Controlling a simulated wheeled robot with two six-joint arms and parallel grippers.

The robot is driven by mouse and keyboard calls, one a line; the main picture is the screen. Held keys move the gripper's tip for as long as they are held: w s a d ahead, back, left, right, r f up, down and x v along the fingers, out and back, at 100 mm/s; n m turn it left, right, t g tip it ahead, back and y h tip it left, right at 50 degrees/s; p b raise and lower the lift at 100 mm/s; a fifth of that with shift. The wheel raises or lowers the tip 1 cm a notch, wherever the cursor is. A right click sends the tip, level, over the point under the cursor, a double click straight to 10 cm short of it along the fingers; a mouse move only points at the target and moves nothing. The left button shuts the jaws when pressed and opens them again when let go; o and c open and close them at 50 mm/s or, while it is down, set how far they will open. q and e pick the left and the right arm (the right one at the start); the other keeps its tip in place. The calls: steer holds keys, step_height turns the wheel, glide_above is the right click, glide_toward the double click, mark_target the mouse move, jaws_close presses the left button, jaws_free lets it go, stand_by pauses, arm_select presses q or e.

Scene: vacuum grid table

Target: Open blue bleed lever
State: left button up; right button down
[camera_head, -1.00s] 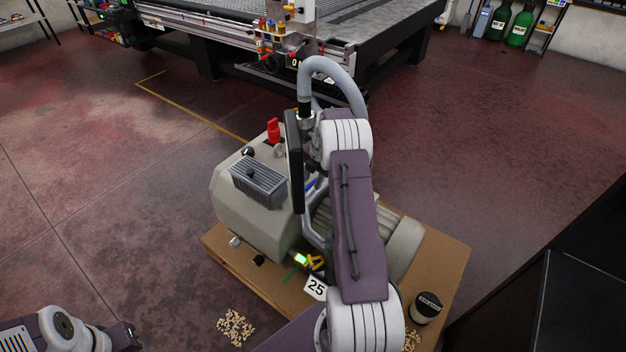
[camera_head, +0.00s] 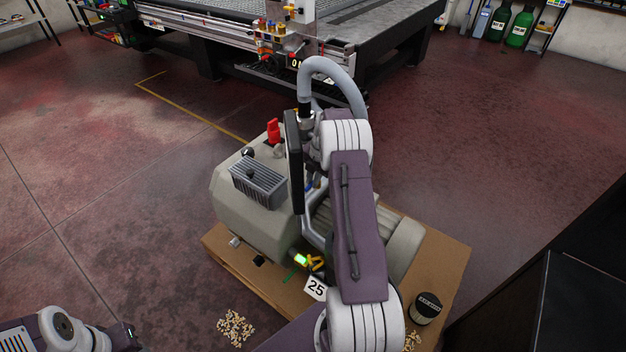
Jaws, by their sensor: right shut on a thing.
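The blue bleed lever (camera_head: 309,187) shows as a small blue patch on top of the beige pump (camera_head: 262,222), just right of its grey finned block. My right arm reaches over the pump from the front and covers much of this spot. My right gripper (camera_head: 312,180) is at the lever, shut on it; its fingertips are mostly hidden by my arm and a dark upright panel, so the lever's exact angle cannot be read. My left arm shows at the lower left, with its gripper out of view.
A red-handled valve (camera_head: 273,131) stands behind the finned block. A grey hose (camera_head: 335,75) arches over the back.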

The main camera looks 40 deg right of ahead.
stand_by(0.9)
steer(key=m, duration=0.1)
steer(key=w+m+p, duration=0.1)
steer(key=m, duration=0.1)
steer(key=shift+a+r+m+h+p, duration=0.1)
steer(key=shift+a+m+h+p, duration=0.05)
steer(key=shift+m+h+p, duration=0.15)
steer(key=shift+w+m+h+p, duration=0.2)
steer(key=shift+w+m+p, duration=0.2)
steer(key=shift+m, duration=0.65)
steer(key=shift+w+m+h+p, duration=0.2)
steer(key=shift+w+m+p, duration=0.15)
steer(key=shift+m, duration=0.7)
steer(key=c, duration=1.5)
jaws_free()
steer(key=shift+o, duration=0.2)
